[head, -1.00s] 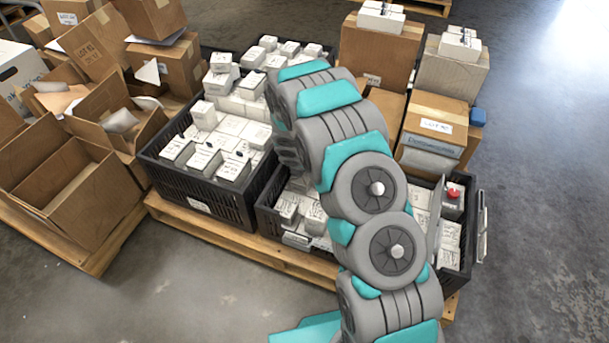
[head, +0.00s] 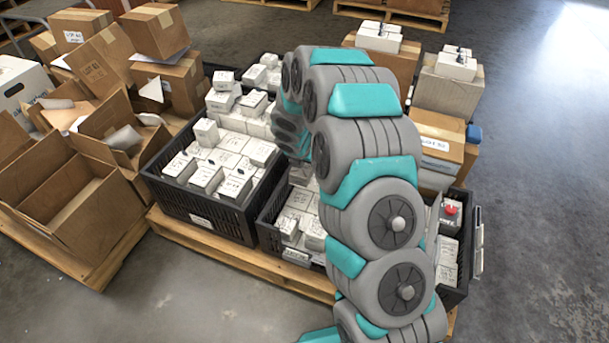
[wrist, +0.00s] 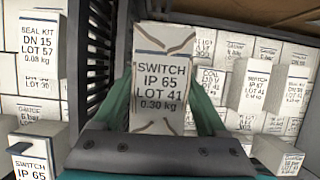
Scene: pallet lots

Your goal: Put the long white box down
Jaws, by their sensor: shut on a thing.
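A long white box (wrist: 160,62), marked SWITCH IP 65 LOT 41, is between the two teal fingers of my gripper (wrist: 163,112) in the wrist view. My gripper is shut on it. The box is beside a black crate wall (wrist: 100,50), and its far end is near a dark rim. Its height above what is below I cannot tell. In the head view my arm hides the gripper and the held box; the arm's end is over the black crates, the left one (head: 205,212) and the right one (head: 268,236).
White boxes (wrist: 255,85) lie right of the held box in the wrist view; more, marked SEAL KIT (wrist: 35,45), lie left of the wall. The crates stand on a wooden pallet (head: 240,262). Open cartons (head: 75,205) are at left; stacked cartons (head: 448,90) stand behind at right.

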